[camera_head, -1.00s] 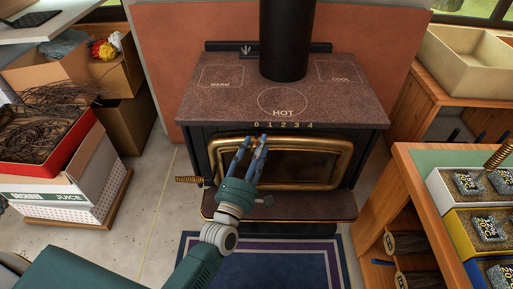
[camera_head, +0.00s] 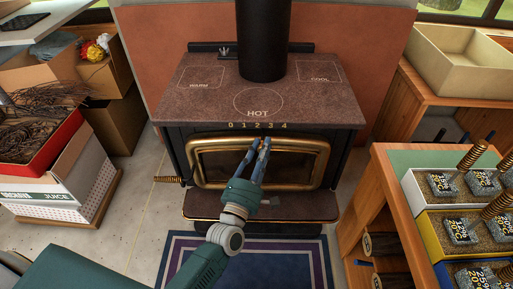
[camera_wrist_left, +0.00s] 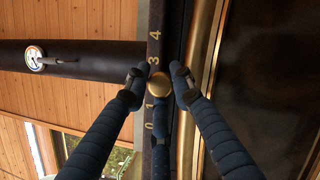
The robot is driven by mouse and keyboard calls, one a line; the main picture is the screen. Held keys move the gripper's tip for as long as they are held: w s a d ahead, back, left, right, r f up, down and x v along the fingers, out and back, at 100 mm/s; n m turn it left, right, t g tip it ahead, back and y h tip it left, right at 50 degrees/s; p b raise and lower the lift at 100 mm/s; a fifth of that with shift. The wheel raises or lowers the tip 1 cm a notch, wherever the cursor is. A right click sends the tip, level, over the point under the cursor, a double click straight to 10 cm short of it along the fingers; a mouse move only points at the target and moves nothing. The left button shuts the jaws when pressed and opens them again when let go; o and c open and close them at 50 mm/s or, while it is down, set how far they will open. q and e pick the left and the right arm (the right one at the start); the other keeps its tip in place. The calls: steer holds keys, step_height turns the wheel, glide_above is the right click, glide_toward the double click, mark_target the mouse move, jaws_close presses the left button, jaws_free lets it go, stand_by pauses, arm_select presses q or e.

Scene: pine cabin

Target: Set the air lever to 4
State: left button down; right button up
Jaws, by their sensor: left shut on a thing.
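The black wood stove (camera_head: 262,99) has a scale of brass numerals, 0 to 4, along its front edge above the gold-framed door (camera_head: 226,146). The air lever's round brass knob (camera_wrist_left: 160,84) shows in the left wrist view, beside the scale between 1 and 3, and covers the 2. My left gripper (camera_head: 261,141) is at the stove front just under the scale. In the left wrist view its blue fingers (camera_wrist_left: 160,70) are on either side of the knob, shut on it. The fingers mostly hide the knob in the head view. My right gripper is not in view.
A coiled door handle (camera_head: 169,180) sticks out at the stove's left. A wooden bench with trays (camera_head: 412,191) stands at the right, and boxes (camera_head: 65,190) stand at the left. A striped rug (camera_head: 300,262) lies in front. A black flue pipe (camera_head: 263,40) rises from the stove top.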

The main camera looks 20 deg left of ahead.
arm_select(q)
steer(key=w+d, duration=0.1)
steer(key=d, duration=0.6)
steer(key=shift+w, duration=0.35)
steer(key=c, duration=1.6)
jaws_free()
steer(key=shift+o, duration=0.6)
steer(key=shift+w+d, duration=0.1)
steer(key=shift+d, duration=0.05)
steer(key=v, duration=1.2)
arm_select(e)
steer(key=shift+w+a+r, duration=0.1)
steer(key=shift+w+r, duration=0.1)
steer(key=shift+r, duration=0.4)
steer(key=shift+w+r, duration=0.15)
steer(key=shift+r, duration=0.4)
arm_select(q)
steer(key=shift+f, duration=0.1)
